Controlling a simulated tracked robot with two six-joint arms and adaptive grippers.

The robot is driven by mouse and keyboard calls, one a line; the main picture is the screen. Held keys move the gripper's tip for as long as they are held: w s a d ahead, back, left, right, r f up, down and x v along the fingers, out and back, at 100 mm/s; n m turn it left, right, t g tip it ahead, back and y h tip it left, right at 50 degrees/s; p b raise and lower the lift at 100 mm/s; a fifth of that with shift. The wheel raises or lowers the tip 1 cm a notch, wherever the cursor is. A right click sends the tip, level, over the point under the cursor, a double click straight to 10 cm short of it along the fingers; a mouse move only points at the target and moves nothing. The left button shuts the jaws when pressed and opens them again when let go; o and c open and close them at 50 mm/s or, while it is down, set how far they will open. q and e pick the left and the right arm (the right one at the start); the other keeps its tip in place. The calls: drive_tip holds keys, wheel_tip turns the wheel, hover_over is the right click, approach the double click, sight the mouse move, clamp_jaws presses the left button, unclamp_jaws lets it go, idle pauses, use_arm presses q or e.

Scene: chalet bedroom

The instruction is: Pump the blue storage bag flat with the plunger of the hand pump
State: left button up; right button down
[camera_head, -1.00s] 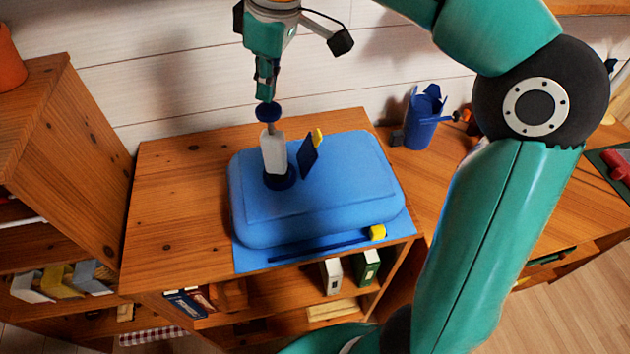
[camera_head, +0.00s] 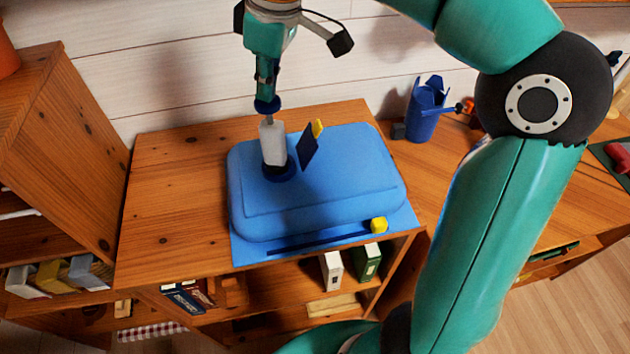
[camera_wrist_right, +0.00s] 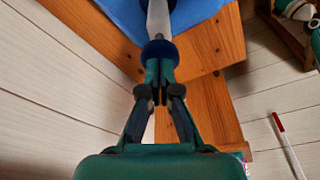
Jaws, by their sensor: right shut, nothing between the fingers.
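The blue storage bag (camera_head: 340,185) lies puffed up on top of the wooden cabinet. The hand pump, with its pale body (camera_head: 272,143) and dark blue base, stands upright on the left part of the bag. A short grey rod rises from it to the blue plunger knob (camera_head: 267,104). My right gripper (camera_head: 267,92) points down, shut and empty, with its fingertips at the top of the knob. In the right wrist view the shut fingertips (camera_wrist_right: 157,68) meet or nearly meet the knob (camera_wrist_right: 158,50). My left gripper is out of view.
A dark blue flap (camera_head: 307,148) with a yellow piece stands on the bag beside the pump. A yellow slider (camera_head: 378,225) sits at the bag's front edge. A blue cup (camera_head: 427,112) stands at the right. A wooden shelf unit (camera_head: 60,160) rises at the left.

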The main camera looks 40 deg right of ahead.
sight(272, 124)
drive_tip(key=shift+s+d+b+x, duration=0.1)
drive_tip(key=shift+s+b+x, duration=0.1)
drive_tip(key=shift+b+x, duration=0.75)
drive_tip(key=shift+s+d+b+x, duration=0.2)
drive_tip(key=shift+b+x, duration=0.4)
drive_tip(key=shift+x, duration=0.65)
drive_tip(key=p+v, duration=0.3)
drive_tip(key=w+p+v, duration=0.1)
drive_tip(key=p, duration=0.1)
drive_tip(key=shift+s+a+r, duration=0.15)
drive_tip(key=shift+a+r, duration=0.15)
drive_tip(key=shift+r, duration=0.15)
drive_tip(key=shift+f, duration=0.15)
